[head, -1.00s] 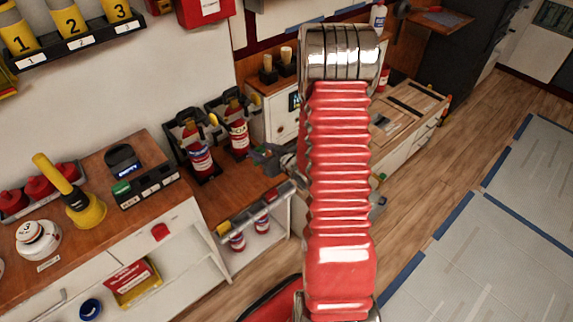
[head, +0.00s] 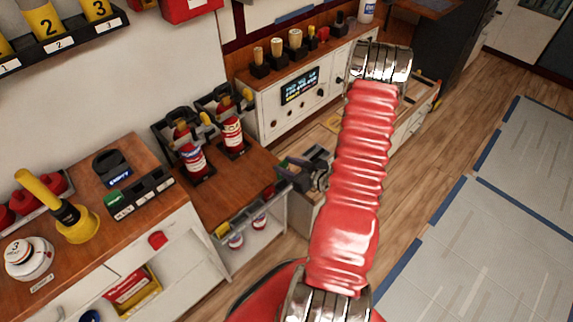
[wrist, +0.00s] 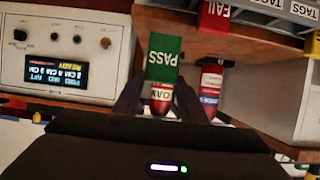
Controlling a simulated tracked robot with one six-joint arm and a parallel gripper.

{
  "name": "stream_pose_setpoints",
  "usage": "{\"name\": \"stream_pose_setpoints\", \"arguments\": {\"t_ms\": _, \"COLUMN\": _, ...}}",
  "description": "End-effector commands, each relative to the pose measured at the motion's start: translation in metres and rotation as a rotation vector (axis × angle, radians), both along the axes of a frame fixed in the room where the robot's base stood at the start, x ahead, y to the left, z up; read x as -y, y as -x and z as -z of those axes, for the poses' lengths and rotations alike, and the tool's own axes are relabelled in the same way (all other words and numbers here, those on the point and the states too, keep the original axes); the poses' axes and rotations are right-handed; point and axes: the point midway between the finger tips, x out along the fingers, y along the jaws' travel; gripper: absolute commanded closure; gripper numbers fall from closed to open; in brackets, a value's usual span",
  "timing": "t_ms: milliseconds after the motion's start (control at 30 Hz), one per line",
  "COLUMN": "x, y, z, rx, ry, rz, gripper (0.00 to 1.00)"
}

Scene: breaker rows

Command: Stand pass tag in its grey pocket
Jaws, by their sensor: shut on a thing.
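The green pass tag (wrist: 164,58) is between the fingers of my gripper (wrist: 158,98) in the wrist view, which shows the place upside down. My gripper is shut on the tag, and its lettering is readable. The tag is apart from this holder. I cannot tell which pocket is the pass one.
Two fire extinguishers (head: 189,152) stand in black holders on the low counter (head: 232,180). Red and white canisters (head: 236,241) sit below it. A white panel with a display (head: 299,88) stands behind. Wooden floor (head: 425,170) is clear to the right.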

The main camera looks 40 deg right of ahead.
Motion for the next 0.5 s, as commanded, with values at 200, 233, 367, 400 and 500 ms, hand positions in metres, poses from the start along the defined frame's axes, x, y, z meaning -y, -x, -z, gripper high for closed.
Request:
{"name": "stream_pose_setpoints", "arguments": {"t_ms": 200, "x": 0.001, "y": 0.002, "z": 0.002, "rx": 0.0, "ry": -0.001, "rz": 0.002, "gripper": 0.83}}
{"name": "stream_pose_setpoints", "arguments": {"t_ms": 233, "x": 0.001, "y": 0.002, "z": 0.003, "rx": 0.0, "ry": -0.002, "rz": 0.002, "gripper": 0.83}}
{"name": "stream_pose_setpoints", "arguments": {"t_ms": 367, "x": 0.001, "y": 0.002, "z": 0.01, "rx": 0.0, "ry": -0.003, "rz": 0.002, "gripper": 0.83}}
{"name": "stream_pose_setpoints", "arguments": {"t_ms": 400, "x": 0.001, "y": 0.002, "z": 0.013, "rx": 0.0, "ry": -0.003, "rz": 0.002, "gripper": 0.83}}
{"name": "stream_pose_setpoints", "arguments": {"t_ms": 500, "x": 0.001, "y": 0.002, "z": 0.02, "rx": 0.0, "ry": -0.002, "rz": 0.002, "gripper": 0.83}}
